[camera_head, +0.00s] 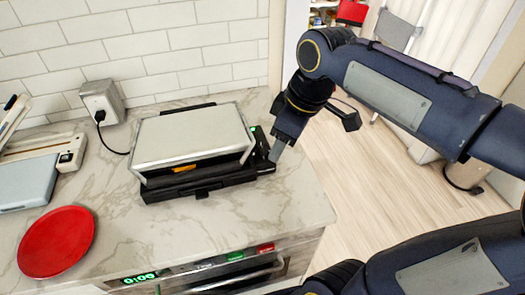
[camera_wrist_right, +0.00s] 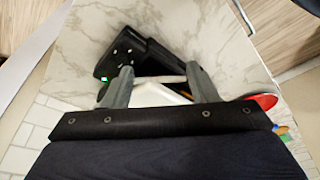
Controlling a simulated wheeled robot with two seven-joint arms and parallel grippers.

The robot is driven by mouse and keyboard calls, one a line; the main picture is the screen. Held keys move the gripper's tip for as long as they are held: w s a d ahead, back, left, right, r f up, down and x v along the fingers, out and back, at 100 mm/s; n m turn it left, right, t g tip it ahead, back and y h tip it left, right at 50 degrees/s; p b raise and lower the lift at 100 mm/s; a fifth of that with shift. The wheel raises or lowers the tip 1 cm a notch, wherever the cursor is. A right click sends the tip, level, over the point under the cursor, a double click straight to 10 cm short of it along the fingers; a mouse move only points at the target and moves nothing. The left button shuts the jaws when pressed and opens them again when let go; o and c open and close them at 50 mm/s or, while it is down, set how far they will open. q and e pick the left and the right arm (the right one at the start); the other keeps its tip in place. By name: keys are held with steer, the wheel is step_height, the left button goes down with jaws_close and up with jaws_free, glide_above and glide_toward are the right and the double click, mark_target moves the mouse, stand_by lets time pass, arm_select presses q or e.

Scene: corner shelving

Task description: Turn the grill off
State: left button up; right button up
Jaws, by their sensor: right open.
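The grill (camera_head: 190,138) stands on the marble counter, with a silver lid and a black base. Its lid looks lowered, and something orange (camera_head: 184,168) shows in the gap at the front. A small green light (camera_head: 254,129) glows at its right side; the green light also shows in the right wrist view (camera_wrist_right: 104,79). My right gripper (camera_head: 277,147) is at the grill's right side, pointing down. In the right wrist view its two fingers (camera_wrist_right: 160,86) are apart, with part of the grill showing between and beyond them. I cannot tell whether they touch it. My left gripper is not in view.
A cord runs from the grill to a wall outlet (camera_head: 102,101). A red plate (camera_head: 57,242) lies at the front left, and a grey-and-white appliance (camera_head: 40,172) stands at the left. A tiled wall is behind. The counter's right edge drops to wooden floor.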

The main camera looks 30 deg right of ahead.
mark_target(263, 147)
steer(key=w+f+n+g+b, duration=0.1)
steer(key=w+n+b, duration=0.1)
steer(key=w, duration=0.2)
steer(key=w+d+f+n+h+b, duration=0.1)
steer(key=w+f+n+b, duration=0.1)
steer(key=w, duration=0.2)
steer(key=w+d+f+n+g+b, duration=0.1)
steer(key=w+n+b, duration=0.1)
steer(key=w+n, duration=0.1)
steer(key=shift+w+f+g+h+b, duration=0.3)
steer(key=shift+w+f+h+b, duration=0.1)
steer(key=shift+w, duration=0.15)
step_height(263, 147, down, 7)
steer(key=shift+f+b, duration=0.2)
steer(key=shift+b, duration=0.4)
steer(key=c, duration=1)
steer(key=shift+r+n+p, duration=0.2)
steer(key=shift+n+p, duration=0.2)
steer(key=shift+p, duration=0.1)
steer(key=shift+n, duration=0.3)
steer(key=shift+f, duration=0.15)
